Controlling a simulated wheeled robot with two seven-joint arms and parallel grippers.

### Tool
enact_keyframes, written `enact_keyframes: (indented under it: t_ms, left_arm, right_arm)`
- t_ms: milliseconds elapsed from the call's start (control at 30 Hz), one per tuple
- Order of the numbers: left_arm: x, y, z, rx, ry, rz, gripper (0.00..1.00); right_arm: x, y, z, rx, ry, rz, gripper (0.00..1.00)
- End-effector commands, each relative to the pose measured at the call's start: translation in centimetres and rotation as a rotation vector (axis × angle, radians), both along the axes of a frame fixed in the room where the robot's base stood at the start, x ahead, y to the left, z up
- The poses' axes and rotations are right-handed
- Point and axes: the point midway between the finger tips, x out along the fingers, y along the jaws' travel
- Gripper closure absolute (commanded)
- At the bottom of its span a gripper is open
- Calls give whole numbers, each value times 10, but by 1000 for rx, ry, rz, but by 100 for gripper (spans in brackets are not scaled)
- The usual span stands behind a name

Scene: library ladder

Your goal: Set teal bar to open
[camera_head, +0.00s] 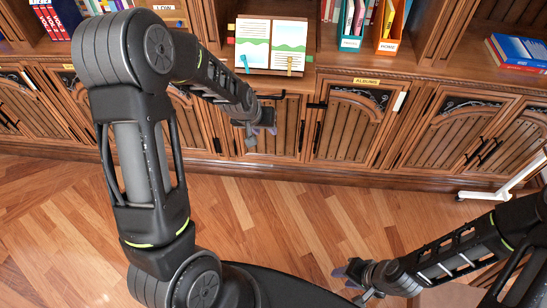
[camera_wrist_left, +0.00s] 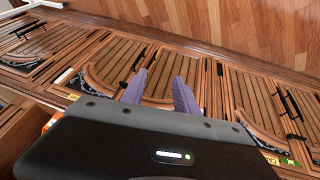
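A small teal bar (camera_head: 244,63) stands at the lower left of an open book (camera_head: 271,44) on a wooden stand in the shelf. It is too small in the head view to tell its setting. My left gripper (camera_head: 261,131) is in front of the cabinet doors, below the book stand and apart from the bar. In the left wrist view its two purple fingers (camera_wrist_left: 163,95) are apart with nothing between them. The bar is not seen there. My right gripper (camera_head: 352,281) is low over the floor at the lower right, empty, its fingers apart.
A tan bar (camera_head: 290,66) is at the book's lower right. A teal bin (camera_head: 350,43) and an orange bin (camera_head: 386,47) hold books to the right. Cabinet doors (camera_head: 350,125) with dark handles run below. A white ladder part (camera_head: 505,187) stands at right. The wooden floor (camera_head: 270,205) is clear.

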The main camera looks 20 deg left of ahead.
Motion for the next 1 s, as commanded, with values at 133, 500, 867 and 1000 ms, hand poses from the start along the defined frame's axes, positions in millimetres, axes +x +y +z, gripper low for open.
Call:
enact_keyframes:
  t_ms: [133, 500, 867, 1000]
  left_arm:
    - [-11, -18, -27, -13, 17, -21, 64]
    - [-30, -47, -62, -33, 40, -51, 64]
    - [-32, -49, -64, -35, 41, -54, 64]
    - [-37, -54, -70, -39, 51, -59, 64]
  right_arm:
    - [0, 0, -6, 0, 0, 0, 64]
    - [0, 0, -13, 0, 0, 0, 64]
    - [0, 0, -13, 0, 0, 0, 64]
    - [0, 0, -13, -1, 1, -1, 64]
